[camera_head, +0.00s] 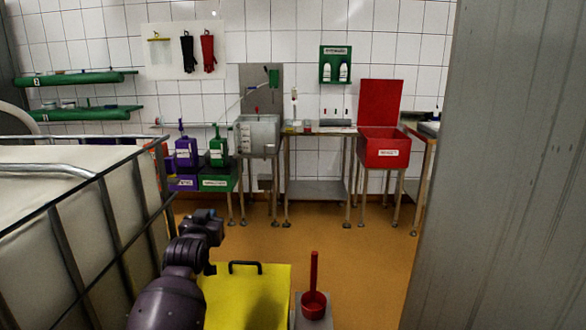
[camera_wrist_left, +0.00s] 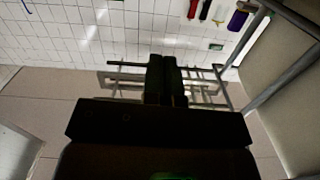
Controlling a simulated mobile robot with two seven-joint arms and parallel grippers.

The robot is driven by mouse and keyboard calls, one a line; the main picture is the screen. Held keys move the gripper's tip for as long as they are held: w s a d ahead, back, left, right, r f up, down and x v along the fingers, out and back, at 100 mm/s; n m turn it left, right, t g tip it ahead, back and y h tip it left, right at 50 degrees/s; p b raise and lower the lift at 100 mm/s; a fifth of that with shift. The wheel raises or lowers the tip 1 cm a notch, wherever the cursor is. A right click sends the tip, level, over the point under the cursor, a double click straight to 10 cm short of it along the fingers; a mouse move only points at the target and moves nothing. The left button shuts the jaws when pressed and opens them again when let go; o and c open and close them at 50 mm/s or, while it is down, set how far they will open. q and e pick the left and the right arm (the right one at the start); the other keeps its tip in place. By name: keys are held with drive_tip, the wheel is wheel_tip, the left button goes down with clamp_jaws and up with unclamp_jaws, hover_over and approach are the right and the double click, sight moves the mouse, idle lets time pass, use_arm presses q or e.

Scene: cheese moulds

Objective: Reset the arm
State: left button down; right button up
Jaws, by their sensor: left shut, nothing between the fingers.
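My left arm comes up from the lower left in the head view, and its dark gripper end (camera_head: 208,226) is raised near the yellow lid. In the left wrist view my left gripper (camera_wrist_left: 166,62) has its two dark fingers side by side, shut with nothing between them. My right gripper does not show in either view.
A yellow lid (camera_head: 262,296) with a black handle and a red scoop (camera_head: 314,300) are close in front. A caged white tank (camera_head: 50,215) stands at the left, a grey wall (camera_head: 500,170) at the right. Orange floor (camera_head: 320,245) is clear towards a red bin (camera_head: 384,148).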

use_arm(q)
drive_tip(key=s+a+f+g+p, duration=0.1)
drive_tip(key=s+f, duration=0.7)
drive_tip(key=s, duration=0.9)
drive_tip(key=s+a+f+g+p, duration=0.2)
drive_tip(key=s+f, duration=0.6)
drive_tip(key=s, duration=0.9)
drive_tip(key=s+a+f+g+p, duration=0.1)
drive_tip(key=s+a+f+g, duration=0.2)
drive_tip(key=s+f, duration=0.5)
drive_tip(key=s, duration=1)
drive_tip(key=shift+f+p, duration=0.3)
drive_tip(key=shift+f, duration=0.05)
